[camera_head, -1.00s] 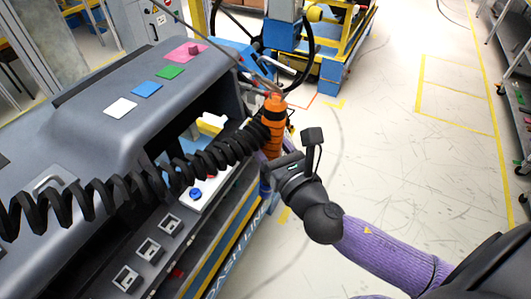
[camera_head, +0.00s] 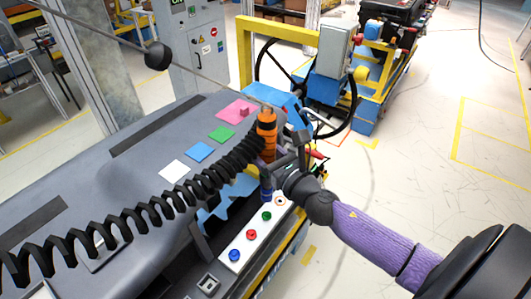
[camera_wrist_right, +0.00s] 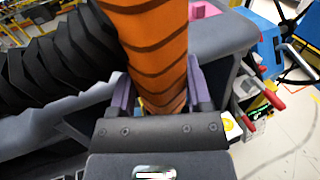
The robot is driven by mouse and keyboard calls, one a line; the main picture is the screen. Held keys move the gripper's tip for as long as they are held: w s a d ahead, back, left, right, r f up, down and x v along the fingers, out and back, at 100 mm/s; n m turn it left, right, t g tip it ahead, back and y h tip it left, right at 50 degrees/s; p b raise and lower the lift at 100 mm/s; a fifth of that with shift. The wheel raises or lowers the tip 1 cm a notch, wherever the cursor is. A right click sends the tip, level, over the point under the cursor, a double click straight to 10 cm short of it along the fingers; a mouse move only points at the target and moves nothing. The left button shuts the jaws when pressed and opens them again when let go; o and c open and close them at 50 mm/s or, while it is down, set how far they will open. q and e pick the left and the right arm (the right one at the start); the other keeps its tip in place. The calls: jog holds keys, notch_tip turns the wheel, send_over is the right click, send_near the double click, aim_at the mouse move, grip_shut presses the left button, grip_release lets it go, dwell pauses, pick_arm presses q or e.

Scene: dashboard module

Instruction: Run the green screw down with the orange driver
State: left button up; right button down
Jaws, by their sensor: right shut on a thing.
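My right gripper (camera_head: 276,164) is shut on the orange driver (camera_head: 267,124), a ribbed orange handle with dark bands. In the right wrist view the driver (camera_wrist_right: 158,45) stands between the two purple fingers (camera_wrist_right: 160,97). The driver is about upright, and its dark blue lower end (camera_head: 266,188) is just above the green screw (camera_head: 266,215) in the picture. I cannot tell whether its tip touches anything. The green screw sits on a white strip (camera_head: 244,244) with a red screw (camera_head: 251,234) and a blue screw (camera_head: 234,255). My left gripper is out of view.
A black coiled cable (camera_head: 130,215) runs left from the driver across the grey dashboard (camera_head: 140,140). Pink (camera_head: 236,110), green (camera_head: 221,134), blue (camera_head: 199,152) and white (camera_head: 173,171) squares lie on its top. A thin rod with a black ball (camera_head: 157,55) crosses above. Open floor lies right.

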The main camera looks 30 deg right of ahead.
jog(key=shift+f+b, duration=3.25)
jog(key=shift+f, duration=0.15)
jog(key=shift+f+b, duration=0.6)
jog(key=shift+f+b, duration=0.45)
jog(key=shift+f, duration=0.2)
dwell(1.8)
jog(key=shift+r, duration=0.1)
jog(key=shift+r+p, duration=0.5)
jog(key=shift+p, duration=0.15)
notch_tip(320, 180, up, 5)
jog(key=p, duration=0.5)
jog(key=shift+r, duration=0.1)
